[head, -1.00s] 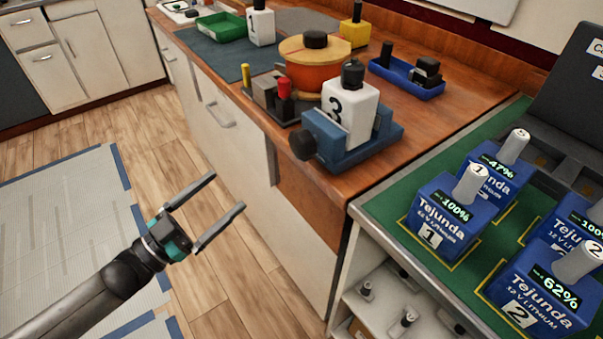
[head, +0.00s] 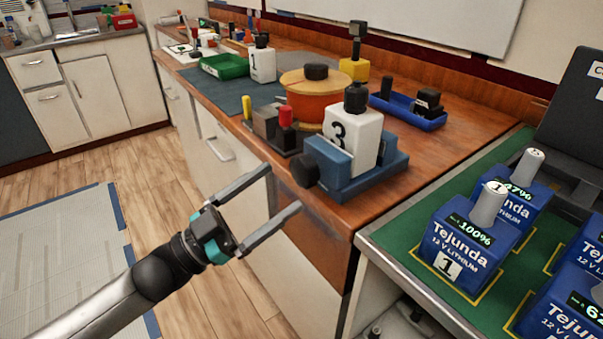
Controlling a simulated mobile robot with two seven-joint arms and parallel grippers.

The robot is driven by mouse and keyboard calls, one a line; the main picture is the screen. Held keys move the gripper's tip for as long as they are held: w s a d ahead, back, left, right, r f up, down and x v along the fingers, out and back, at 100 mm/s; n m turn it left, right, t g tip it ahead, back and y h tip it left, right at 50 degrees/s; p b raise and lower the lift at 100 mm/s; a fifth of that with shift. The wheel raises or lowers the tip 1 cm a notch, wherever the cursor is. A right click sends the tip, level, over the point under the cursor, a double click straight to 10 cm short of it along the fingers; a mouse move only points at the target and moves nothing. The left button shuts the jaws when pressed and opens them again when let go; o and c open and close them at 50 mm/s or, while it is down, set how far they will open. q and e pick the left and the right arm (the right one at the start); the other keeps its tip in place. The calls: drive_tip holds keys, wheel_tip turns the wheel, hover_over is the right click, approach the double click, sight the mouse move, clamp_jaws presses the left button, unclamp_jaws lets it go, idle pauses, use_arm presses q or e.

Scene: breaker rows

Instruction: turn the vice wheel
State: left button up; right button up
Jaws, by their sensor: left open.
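A black knob on the vice's front left side, the vice wheel (head: 305,170), sticks out over the bench edge. My left gripper (head: 285,189) is open and empty, in front of the bench, to the lower left of the wheel. Its fingers point up and right toward the wheel and do not appear to touch it. My right gripper is not in view.
A blue tray (head: 408,110) lies behind right. Blue batteries (head: 470,235) stand on a green mat at right.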

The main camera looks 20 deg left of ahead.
sight(297, 175)
use_arm(q)
drive_tip(key=shift+b+x, duration=0.45)
drive_tip(key=shift+x, duration=2.65)
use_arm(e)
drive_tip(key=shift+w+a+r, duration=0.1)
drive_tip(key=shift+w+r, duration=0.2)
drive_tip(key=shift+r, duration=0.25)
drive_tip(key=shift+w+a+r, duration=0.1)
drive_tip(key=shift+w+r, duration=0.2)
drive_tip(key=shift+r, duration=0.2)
use_arm(q)
drive_tip(key=c, duration=1.4)
